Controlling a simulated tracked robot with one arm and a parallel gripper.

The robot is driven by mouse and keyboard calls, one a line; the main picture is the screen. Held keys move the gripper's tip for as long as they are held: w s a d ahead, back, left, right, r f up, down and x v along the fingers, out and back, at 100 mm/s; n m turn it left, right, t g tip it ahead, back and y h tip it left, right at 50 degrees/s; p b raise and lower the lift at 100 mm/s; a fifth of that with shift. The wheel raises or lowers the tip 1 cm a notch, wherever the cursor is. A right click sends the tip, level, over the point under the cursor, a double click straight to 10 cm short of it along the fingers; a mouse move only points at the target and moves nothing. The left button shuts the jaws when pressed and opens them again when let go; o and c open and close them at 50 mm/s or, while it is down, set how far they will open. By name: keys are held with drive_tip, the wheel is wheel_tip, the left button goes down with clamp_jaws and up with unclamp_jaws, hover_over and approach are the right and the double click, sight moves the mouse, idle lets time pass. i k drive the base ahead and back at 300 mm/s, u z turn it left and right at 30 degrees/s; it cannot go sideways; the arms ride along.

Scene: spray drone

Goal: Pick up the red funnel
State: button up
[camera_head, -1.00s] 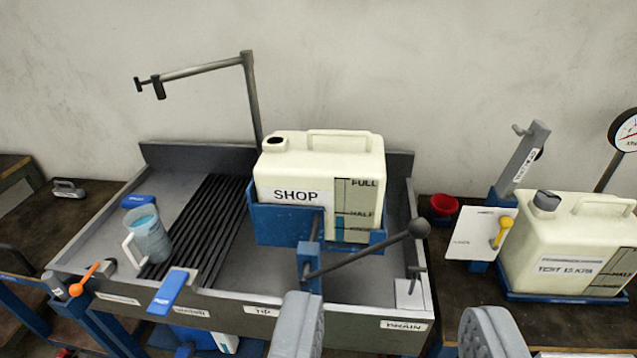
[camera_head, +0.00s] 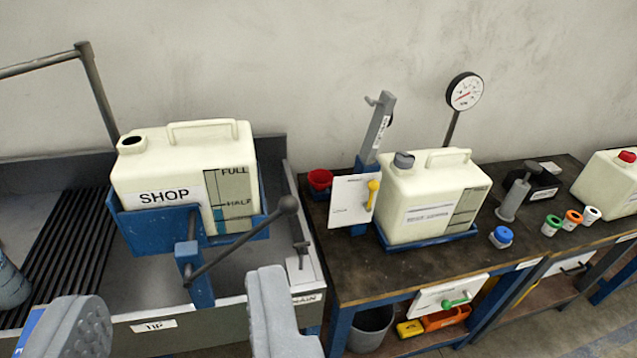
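The red funnel (camera_head: 320,180) is a small red cup shape on the dark bench top, near its left end. It stands just left of a white card with a yellow lever. Only its upper part shows clearly. My gripper (camera_head: 168,318) is open and empty at the bottom of the view, its two grey fingers wide apart. It is in front of the sink, left of and nearer than the funnel, and touches nothing that I can see.
The SHOP jug (camera_head: 190,170) sits in a blue tilting cradle with a long black-knobbed lever (camera_head: 240,240). A second jug (camera_head: 430,205) stands right of the funnel, beside a grey upright post (camera_head: 378,130). Caps (camera_head: 572,218) lie further right.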

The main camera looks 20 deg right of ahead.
sight(320, 179)
drive_tip(key=k, duration=0.55)
drive_tip(key=z, duration=0.45)
drive_tip(key=i, duration=0.5)
drive_tip(key=z, duration=0.6)
drive_tip(key=i, duration=1.5)
drive_tip(key=u, duration=0.6)
drive_tip(key=i, duration=0.5)
drive_tip(key=u, duration=0.35)
drive_tip(key=k, duration=0.85)
drive_tip(key=u, duration=0.2)
drive_tip(key=i, duration=0.25)
drive_tip(key=z, duration=0.05)
